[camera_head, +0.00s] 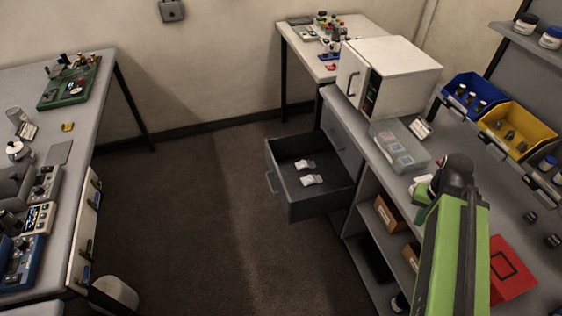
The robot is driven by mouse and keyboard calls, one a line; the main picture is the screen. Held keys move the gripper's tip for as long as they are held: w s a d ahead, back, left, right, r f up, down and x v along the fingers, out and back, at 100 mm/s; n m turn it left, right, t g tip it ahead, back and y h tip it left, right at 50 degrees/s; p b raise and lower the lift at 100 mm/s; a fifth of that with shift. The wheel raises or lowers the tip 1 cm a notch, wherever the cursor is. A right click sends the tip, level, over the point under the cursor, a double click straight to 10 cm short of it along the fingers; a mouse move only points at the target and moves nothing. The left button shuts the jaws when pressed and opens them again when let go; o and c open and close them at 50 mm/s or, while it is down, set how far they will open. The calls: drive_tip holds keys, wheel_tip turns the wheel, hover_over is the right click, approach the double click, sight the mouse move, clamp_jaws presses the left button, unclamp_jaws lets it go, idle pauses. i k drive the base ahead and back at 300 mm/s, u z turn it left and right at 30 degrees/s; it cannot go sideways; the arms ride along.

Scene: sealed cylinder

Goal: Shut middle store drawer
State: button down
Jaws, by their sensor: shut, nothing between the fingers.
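A dark grey drawer (305,207) stands pulled well out from the unit under the right-hand counter, to the left of my arm. Its front panel (275,178) has a bar handle (271,183) and faces left. Two small white items lie inside the drawer. Another grey drawer front (341,127) above it looks closed; anything below the open drawer is hidden. My green arm reaches up from the lower right over the counter, right of the open drawer and apart from it. Its black joint shows, but my gripper's fingers cannot be made out.
The right-hand counter (463,208) carries a white cabinet (410,62), a clear box (399,148), blue and yellow bins, and a red folder (512,268). Open shelves below hold cardboard boxes. A bench (93,82) with instruments lines the left. The floor (200,220) between is clear.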

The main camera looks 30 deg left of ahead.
sight(337, 191)
drive_tip(key=u, duration=0.1)
drive_tip(key=i, duration=0.2)
drive_tip(key=z, duration=5.75)
drive_tip(key=i, duration=0.1)
drive_tip(key=z, duration=3.35)
drive_tip(key=i, duration=0.85)
drive_tip(key=u, duration=0.25)
drive_tip(key=k, duration=0.75)
drive_tip(key=z, duration=0.2)
drive_tip(key=i, duration=0.9)
drive_tip(key=u, duration=0.05)
